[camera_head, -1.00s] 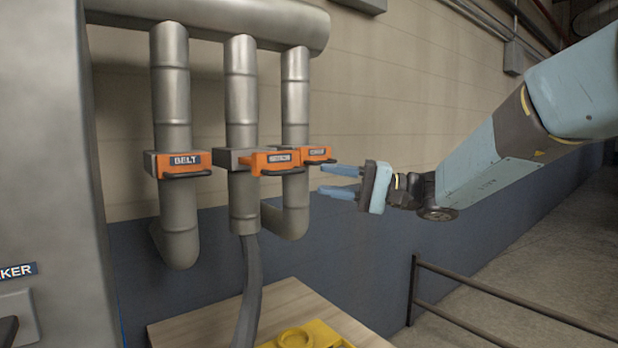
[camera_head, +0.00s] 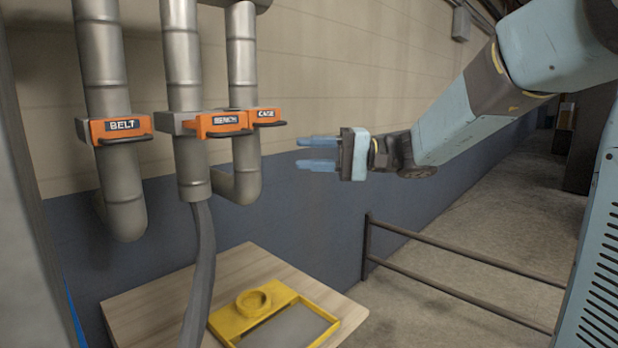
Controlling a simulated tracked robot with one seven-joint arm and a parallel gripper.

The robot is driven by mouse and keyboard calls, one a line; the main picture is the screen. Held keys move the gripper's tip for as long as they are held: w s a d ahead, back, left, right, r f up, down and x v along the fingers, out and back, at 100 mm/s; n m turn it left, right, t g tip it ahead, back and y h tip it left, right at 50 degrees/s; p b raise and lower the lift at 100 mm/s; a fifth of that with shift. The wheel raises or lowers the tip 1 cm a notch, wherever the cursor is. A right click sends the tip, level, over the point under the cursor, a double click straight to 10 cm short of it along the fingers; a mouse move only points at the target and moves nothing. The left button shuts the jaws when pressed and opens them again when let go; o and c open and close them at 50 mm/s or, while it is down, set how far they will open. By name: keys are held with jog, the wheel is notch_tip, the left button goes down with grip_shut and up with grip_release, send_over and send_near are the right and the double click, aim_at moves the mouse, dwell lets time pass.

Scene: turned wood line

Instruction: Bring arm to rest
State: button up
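My gripper (camera_head: 318,154) is in the middle of the head view, pointing left. Its two blue fingers are apart with nothing between them, so it is open and empty. My arm reaches in from the upper right. The gripper hangs in free air, to the right of the orange gate labelled CAGE (camera_head: 265,116), with a visible gap. The orange gate labelled BENCH (camera_head: 222,122) sticks out further than the others, and the BELT gate (camera_head: 121,126) is at the left. Each sits on its own grey pipe.
A wooden bench top (camera_head: 150,290) below carries a yellow frame with a ring (camera_head: 254,302). A dark hose (camera_head: 202,265) hangs down from the middle pipe to it. A dark railing (camera_head: 450,250) stands at the right. The air around my gripper is clear.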

jog(key=s+d+f+m+t+h, duration=0.1)
jog(key=s+d+f+t+h, duration=0.1)
jog(key=s+d+f+h, duration=0.95)
jog(key=s+d+f+t+h, duration=0.2)
jog(key=s+d+t+h, duration=0.2)
jog(key=d, duration=0.7)
jog(key=s+h, duration=0.2)
jog(key=shift+d+m+t+h, duration=0.25)
jog(key=shift+m+t+h, duration=0.05)
jog(key=shift+m+h, duration=0.1)
